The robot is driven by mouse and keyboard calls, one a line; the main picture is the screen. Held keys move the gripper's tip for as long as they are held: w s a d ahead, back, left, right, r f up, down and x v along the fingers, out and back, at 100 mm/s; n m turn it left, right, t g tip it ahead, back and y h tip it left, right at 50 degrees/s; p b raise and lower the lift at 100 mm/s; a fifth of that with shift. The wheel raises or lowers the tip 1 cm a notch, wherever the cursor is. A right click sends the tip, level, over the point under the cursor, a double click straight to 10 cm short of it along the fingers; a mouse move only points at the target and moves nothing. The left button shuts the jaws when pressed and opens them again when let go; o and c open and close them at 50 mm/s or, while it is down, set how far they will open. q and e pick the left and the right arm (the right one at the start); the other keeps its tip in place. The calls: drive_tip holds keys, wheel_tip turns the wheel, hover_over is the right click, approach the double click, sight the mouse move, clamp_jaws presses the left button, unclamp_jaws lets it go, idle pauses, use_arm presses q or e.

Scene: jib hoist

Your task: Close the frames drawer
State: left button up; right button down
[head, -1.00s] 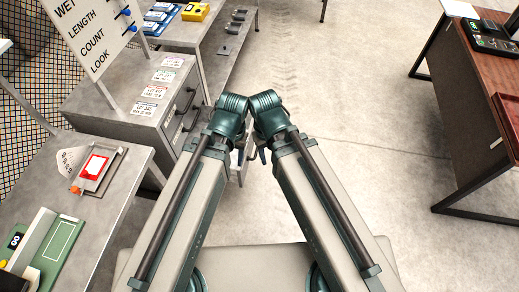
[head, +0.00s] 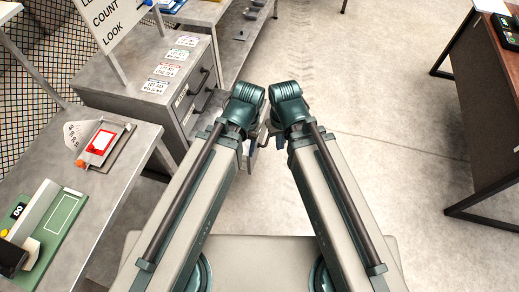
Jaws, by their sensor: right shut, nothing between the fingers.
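The grey metal cabinet (head: 122,84) stands left of my arms, with dark handles on its right-hand face. A low drawer (head: 253,157) stands out from that face. Only part of it shows, between and behind my forearms, so how far it is open is hard to tell. My right gripper (head: 279,141) is shut and empty, small and dark below its wrist, just right of the drawer's visible part. I cannot tell whether they touch. My left gripper is hidden behind its own wrist and forearm, near the drawer.
A grey bench (head: 128,183) at left holds a clipboard-like device (head: 103,146) and a green board (head: 62,222). A sign (head: 110,22) rises over the cabinet. A dark brown table (head: 478,92) stands at right. The concrete floor (head: 385,125) between is clear.

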drive_tip(key=w+f+m+t+y+b, duration=0.2)
drive_tip(key=w+f+b, duration=0.2)
drive_tip(key=f+b, duration=0.55)
drive_tip(key=w+f+m+t+y+b, duration=0.1)
drive_tip(key=w+f+t+b, duration=0.1)
drive_tip(key=w+f+b, duration=0.55)
drive_tip(key=w+f+m+t+y+b, duration=0.2)
drive_tip(key=f+b, duration=0.9)
drive_tip(key=b, duration=0.2)
use_arm(q)
wheel_tip(320, 180, down, 40)
drive_tip(key=b, duration=0.7)
use_arm(e)
drive_tip(key=w+a+f, duration=0.5)
drive_tip(key=a+f, duration=0.2)
drive_tip(key=shift+w+a+f, duration=0.25)
drive_tip(key=shift+w+f, duration=0.05)
drive_tip(key=shift+f, duration=0.05)
use_arm(q)
drive_tip(key=shift+a, duration=0.1)
use_arm(e)
drive_tip(key=shift+a, duration=0.1)
